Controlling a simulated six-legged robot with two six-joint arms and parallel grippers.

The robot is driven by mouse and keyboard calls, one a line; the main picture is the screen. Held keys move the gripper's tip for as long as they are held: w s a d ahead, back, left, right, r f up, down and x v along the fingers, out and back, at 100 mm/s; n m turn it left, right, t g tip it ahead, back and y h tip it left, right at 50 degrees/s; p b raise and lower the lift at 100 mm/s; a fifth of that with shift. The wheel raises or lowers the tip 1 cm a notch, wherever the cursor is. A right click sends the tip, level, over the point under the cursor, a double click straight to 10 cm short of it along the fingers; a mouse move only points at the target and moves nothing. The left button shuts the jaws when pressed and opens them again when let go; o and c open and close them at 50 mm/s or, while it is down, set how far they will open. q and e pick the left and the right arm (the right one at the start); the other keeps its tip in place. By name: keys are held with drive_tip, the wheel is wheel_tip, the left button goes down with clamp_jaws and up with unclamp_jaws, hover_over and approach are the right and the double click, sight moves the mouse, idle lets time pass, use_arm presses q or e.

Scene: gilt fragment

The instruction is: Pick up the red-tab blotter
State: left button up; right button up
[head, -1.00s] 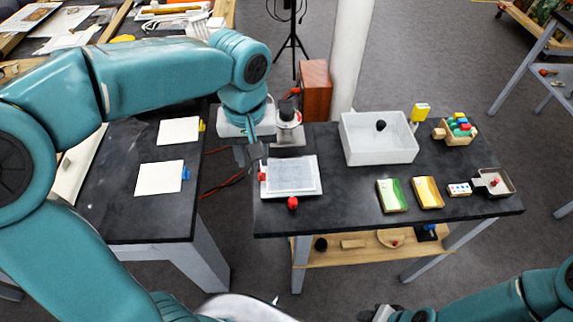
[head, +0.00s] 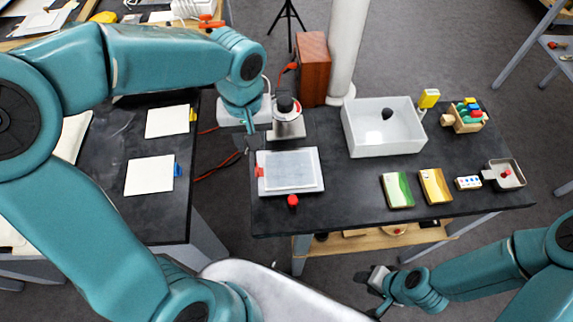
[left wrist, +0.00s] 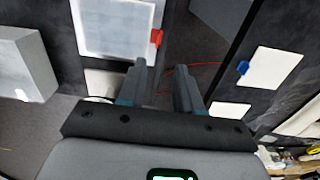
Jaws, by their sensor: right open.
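The red-tab blotter (head: 290,182) is a pale flat board with a grey sheet area, lying on the dark table. Its red tab (head: 260,171) sticks out on the left edge. My left gripper (head: 246,138) is empty, just beyond the blotter's upper left corner in the head view. In the left wrist view its two fingers (left wrist: 160,68) are apart, with the red tab (left wrist: 156,38) a little ahead of them, not between them. My right gripper (head: 372,279) is open and empty, in front of the table at lower right.
A blue-tab card (head: 150,175) and a yellow-tab card (head: 167,121) lie on the left table. A red knob (head: 292,201) sits in front of the blotter and a metal device (head: 288,122) behind it. A white basin (head: 384,140) stands to the right. A gap separates the tables.

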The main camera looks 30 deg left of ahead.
use_arm(q)
hover_over(258, 168)
drive_tip(key=f, duration=0.5)
drive_tip(key=shift+s+a+f, duration=0.1)
drive_tip(key=shift+s+a, duration=0.1)
drive_tip(key=shift+a, duration=0.1)
drive_tip(key=f, duration=0.4)
drive_tip(key=shift+w+d+f, duration=0.2)
drive_tip(key=shift+d+f, duration=0.05)
drive_tip(key=shift+a+f, duration=0.1)
drive_tip(key=shift+f, duration=0.3)
drive_tip(key=shift+c, duration=0.6)
clamp_jaws()
